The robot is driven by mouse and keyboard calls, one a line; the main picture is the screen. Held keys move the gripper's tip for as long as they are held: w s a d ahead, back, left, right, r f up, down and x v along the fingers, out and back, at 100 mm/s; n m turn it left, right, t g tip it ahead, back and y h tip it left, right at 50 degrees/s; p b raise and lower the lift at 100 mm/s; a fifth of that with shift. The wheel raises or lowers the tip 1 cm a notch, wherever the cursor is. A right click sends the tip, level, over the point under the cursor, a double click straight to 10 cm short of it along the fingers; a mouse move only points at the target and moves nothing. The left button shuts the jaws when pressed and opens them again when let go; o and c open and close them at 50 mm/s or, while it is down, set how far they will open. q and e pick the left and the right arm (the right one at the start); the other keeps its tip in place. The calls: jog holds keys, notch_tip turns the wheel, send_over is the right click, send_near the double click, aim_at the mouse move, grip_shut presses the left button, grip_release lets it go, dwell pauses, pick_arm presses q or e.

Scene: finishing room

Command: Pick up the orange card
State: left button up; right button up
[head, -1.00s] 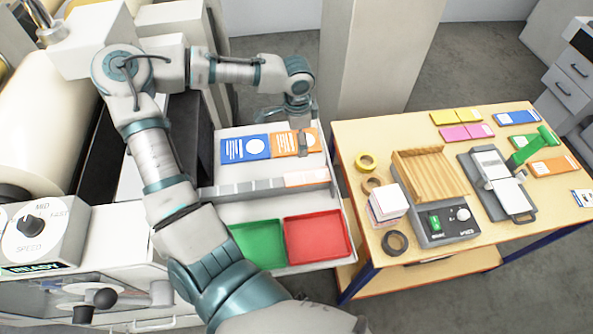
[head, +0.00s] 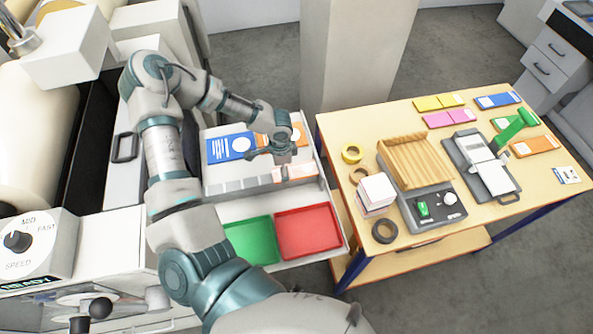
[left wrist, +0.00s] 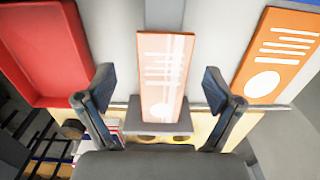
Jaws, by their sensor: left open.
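An orange card (head: 296,172) with pale print lies at the right end of the grey ledge (head: 236,185). In the left wrist view, this orange card (left wrist: 163,80) lies in the middle, between the two spread fingers. My left gripper (head: 280,156) is open and empty just above and behind that card. A second orange card (head: 299,132) lies farther back beside a blue card (head: 231,147), partly hidden by my gripper. It also shows at the right of the left wrist view (left wrist: 277,52). My right gripper is not in view.
A green tray (head: 250,241) and a red tray (head: 309,231) stand in front of the ledge. A wooden table (head: 345,125) to the right holds tape rolls, a paper stack (head: 376,193), a device with a wooden tray (head: 420,160) and several coloured cards.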

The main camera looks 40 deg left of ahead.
pick_arm(q)
jog(key=shift+a+f, duration=0.25)
jog(key=shift+f, duration=0.65)
jog(key=shift+a+f, duration=0.1)
jog(key=shift+a, duration=0.35)
jog(key=shift+c, duration=0.9)
jog(key=c, duration=0.8)
jog(key=shift+d, duration=0.4)
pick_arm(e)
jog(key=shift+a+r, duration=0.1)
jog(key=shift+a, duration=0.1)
pick_arm(q)
jog(key=shift+r, duration=0.2)
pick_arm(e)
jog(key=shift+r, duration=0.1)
